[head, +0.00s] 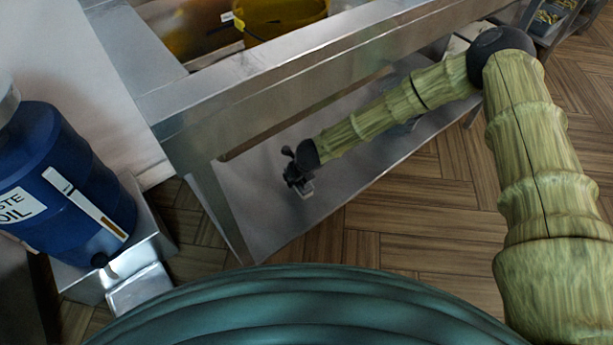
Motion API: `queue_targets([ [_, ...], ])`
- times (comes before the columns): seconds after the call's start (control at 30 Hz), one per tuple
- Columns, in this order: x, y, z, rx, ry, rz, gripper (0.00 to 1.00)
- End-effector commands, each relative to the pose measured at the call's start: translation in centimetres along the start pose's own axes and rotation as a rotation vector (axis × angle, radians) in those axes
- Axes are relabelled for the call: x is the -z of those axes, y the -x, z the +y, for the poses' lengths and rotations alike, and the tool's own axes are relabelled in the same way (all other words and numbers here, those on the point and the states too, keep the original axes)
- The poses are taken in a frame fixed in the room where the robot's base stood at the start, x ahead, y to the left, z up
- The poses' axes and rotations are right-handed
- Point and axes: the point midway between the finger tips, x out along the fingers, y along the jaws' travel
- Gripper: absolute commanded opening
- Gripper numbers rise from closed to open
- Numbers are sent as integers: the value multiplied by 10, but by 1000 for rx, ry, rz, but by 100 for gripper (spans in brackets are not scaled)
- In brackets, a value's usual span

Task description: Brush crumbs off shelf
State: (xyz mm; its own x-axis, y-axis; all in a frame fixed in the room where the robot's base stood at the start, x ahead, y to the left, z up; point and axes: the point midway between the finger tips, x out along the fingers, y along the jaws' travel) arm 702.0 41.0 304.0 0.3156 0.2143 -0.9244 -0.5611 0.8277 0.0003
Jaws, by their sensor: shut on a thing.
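The steel lower shelf (262,222) runs under the metal bench, from the lower left towards the upper right. My gripper (298,181) reaches in low over the shelf, near its left part. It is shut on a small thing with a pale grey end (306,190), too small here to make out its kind. I cannot tell whether this thing touches the shelf. No crumbs can be made out on the shelf.
The bench's front rail (270,105) passes above my arm, and a bench leg (215,195) stands left of my gripper. A blue waste oil drum (65,180) stands on a metal box at left. Wooden floor (400,215) lies open in front.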

Motion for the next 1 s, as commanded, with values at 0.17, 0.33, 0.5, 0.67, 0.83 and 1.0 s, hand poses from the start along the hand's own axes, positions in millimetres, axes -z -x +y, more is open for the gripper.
queue_targets([
  [0.17, -8, 19, 0, 0, 0, 0, 16],
  [0.33, -14, 32, 2, -1, 3, 0, 16],
  [0.5, -16, 35, 2, -2, 4, 0, 16],
  [0.67, -16, 34, 2, -2, 4, 0, 16],
  [0.83, -16, 34, 2, -2, 4, 0, 16],
  [1.0, -17, 35, 3, -5, 13, -1, 16],
])
